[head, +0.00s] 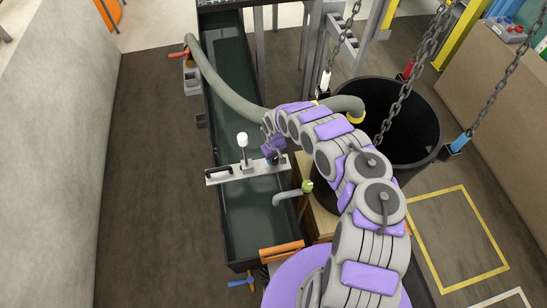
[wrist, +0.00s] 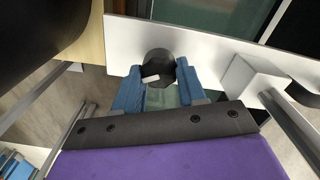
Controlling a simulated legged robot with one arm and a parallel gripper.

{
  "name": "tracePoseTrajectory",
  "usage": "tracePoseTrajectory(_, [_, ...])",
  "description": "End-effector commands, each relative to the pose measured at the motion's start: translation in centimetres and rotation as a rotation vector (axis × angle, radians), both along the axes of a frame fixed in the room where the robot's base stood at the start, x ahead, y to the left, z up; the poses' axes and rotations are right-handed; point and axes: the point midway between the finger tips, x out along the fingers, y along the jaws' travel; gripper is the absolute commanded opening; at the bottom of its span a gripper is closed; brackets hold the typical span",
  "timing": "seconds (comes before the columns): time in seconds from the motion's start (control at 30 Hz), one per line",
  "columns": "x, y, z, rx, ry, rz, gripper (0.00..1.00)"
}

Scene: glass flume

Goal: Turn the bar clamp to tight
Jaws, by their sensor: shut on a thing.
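A white bar (head: 220,174) lies across the flume, with a black handle at its left end and a white-topped post near its middle. At its right end my gripper (head: 273,155) reaches down over it. In the wrist view a round black knob (wrist: 159,64) with a white mark sits on the white bar (wrist: 215,50). The blue fingers of my gripper (wrist: 157,78) are shut on this knob, one on each side. I take the knob to be the bar clamp's. In the head view my gripper hides most of it.
The water-filled glass flume (head: 240,100) runs away from me. A grey hose (head: 222,88) arcs over it towards a large black tub (head: 425,120) at right. Chains hang above the tub. A short bent pipe (head: 288,195) is close to my gripper. Floor at left is clear.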

Motion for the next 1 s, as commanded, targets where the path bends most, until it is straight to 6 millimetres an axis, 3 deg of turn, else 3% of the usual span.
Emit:
tracePoseTrajectory(0.57, [0.04, -0.03, 0.07, -0.001, 0.0, 0.099, 0.1])
tracePoseTrajectory(1.0, [-0.01, 0.02, 0.11, 0.0, 0.002, 0.477, 0.1])
